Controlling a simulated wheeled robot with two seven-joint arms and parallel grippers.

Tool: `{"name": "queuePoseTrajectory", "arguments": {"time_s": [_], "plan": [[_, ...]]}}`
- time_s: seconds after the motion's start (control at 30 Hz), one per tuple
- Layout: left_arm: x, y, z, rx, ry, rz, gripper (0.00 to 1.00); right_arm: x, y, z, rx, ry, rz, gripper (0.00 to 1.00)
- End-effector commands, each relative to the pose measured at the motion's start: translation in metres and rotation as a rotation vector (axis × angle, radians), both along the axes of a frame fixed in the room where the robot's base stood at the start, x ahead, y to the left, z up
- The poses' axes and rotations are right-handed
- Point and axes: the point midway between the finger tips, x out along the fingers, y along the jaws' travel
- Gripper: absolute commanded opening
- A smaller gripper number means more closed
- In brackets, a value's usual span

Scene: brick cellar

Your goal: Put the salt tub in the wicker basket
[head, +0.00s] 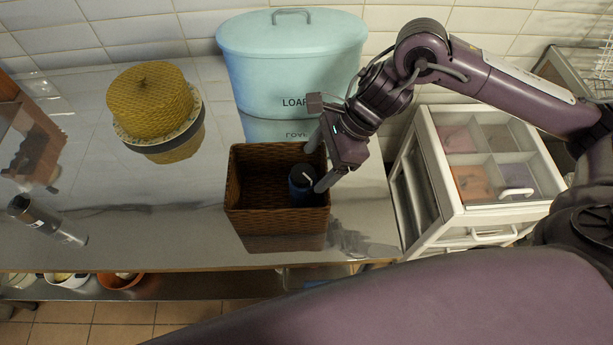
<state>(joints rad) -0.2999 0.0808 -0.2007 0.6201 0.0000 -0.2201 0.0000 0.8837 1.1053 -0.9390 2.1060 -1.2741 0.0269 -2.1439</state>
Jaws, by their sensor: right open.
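The wicker basket (277,221) is brown, square and open-topped, and stands on the shiny metal table. A small dark blue tub with a black lid, which I take as the salt tub (297,190), is inside the basket toward its right side. It looks roughly upright; its lower part is hidden by the basket's front wall. My right gripper (315,168) reaches in from the right over the basket's right rim. Its fingers are spread apart beside the tub, and I cannot tell whether they touch it. My left gripper is not in view.
A light blue bread bin (290,60) stands right behind the basket. A yellow woven dome (149,98) sits on a plate at the back left. A dark cylinder (45,220) lies at the left. A white drawer cabinet (437,165) stands right of the table. The table's middle left is clear.

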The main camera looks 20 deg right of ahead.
Motion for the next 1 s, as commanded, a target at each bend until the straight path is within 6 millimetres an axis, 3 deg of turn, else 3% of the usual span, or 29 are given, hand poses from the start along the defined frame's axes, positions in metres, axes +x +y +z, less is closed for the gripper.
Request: {"name": "queuePoseTrajectory", "arguments": {"time_s": [0.2, 0.37, 1.0], "plan": [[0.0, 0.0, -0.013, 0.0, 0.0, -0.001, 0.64, -0.002, -0.02, 0.033, -0.001, -0.003, -0.003, 0.74], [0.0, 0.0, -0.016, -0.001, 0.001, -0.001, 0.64, -0.003, -0.026, 0.045, -0.001, -0.001, 0.0, 0.74], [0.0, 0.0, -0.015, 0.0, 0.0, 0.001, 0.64, -0.003, -0.027, 0.048, 0.0, 0.0, -0.001, 0.74]]}}
